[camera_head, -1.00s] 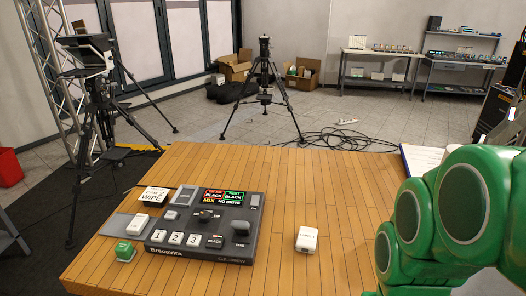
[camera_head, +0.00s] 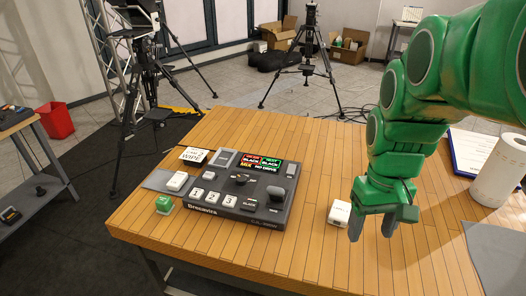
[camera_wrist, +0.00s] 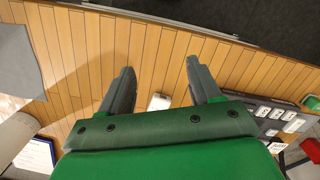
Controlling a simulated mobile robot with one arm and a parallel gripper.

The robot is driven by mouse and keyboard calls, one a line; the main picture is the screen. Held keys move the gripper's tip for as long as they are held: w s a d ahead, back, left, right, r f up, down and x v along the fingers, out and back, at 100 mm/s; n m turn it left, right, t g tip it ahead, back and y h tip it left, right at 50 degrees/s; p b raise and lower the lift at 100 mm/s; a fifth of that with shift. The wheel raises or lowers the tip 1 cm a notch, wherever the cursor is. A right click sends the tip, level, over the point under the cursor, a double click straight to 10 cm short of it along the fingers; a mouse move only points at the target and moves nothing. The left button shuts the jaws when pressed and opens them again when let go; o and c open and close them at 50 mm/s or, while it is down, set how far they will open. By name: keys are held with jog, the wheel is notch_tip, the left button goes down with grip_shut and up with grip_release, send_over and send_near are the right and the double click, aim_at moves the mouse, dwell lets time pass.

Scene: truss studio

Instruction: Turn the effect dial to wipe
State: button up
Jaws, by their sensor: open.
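The dark grey video switcher (camera_head: 227,226) lies on the wooden table. Its black effect dial (camera_head: 240,179) sits in the middle of the panel, below a small screen (camera_head: 261,163) reading BLACK, BLACK, MIX and NO DRIVE. The dial's pointing direction is too small to tell. A card (camera_head: 194,156) behind the switcher reads WIPE. My gripper (camera_head: 372,230) is open and empty, right of the switcher, fingers pointing down. In the wrist view the gripper (camera_wrist: 160,67) shows spread fingers, with part of the switcher (camera_wrist: 270,117) at the right; the dial is not visible there.
A small white box (camera_head: 340,213) stands on the table beside my gripper. A white block (camera_head: 176,181) and green block (camera_head: 164,204) are left of the switcher. A paper roll (camera_head: 499,172), clipboard (camera_head: 472,153) and grey cloth (camera_head: 496,255) are at the right. The table front is clear.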

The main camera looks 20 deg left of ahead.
jog(key=w+a+n, duration=0.3)
jog(key=w+a, duration=0.5)
jog(key=w, duration=0.1)
jog(key=n+t, duration=0.1)
jog(key=n, duration=0.7)
send_over(241, 177)
jog(key=f, duration=0.5)
jog(key=shift+d+f, duration=0.2)
jog(key=shift+f, duration=0.2)
jog(key=shift+a+f, duration=0.2)
jog(key=shift+a, duration=0.05)
jog(key=shift+f, duration=3.8)
jog(key=shift+c, duration=0.3)
jog(key=c, duration=1)
